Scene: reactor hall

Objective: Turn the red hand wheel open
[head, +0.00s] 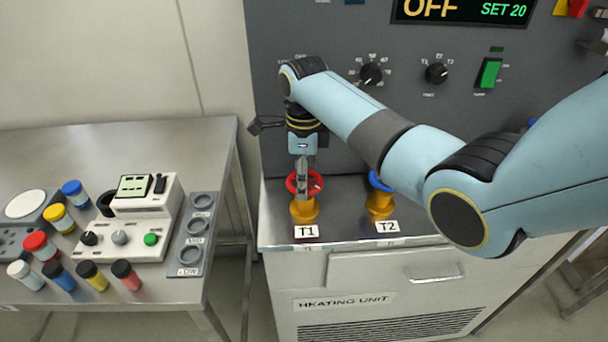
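The red hand wheel (317,185) sits on a yellow valve body (304,210) behind the label T1 (306,231), at the left front of the heating unit's metal ledge. My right arm reaches in from the right, and its gripper (302,190) points down at the wheel. The fingers overlap the middle of the wheel in the picture and hide part of it. They look narrow and nearly edge-on, so I cannot tell whether they are open or shut, or whether they touch the wheel. My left gripper is not in view.
A blue hand wheel (377,182) on a yellow valve stands at T2, partly hidden by my arm. The grey panel (300,20) with knobs, a green switch (488,74) and an "OFF" display rises behind. A steel side table (60,150) holds several capped vials and a small instrument (125,238).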

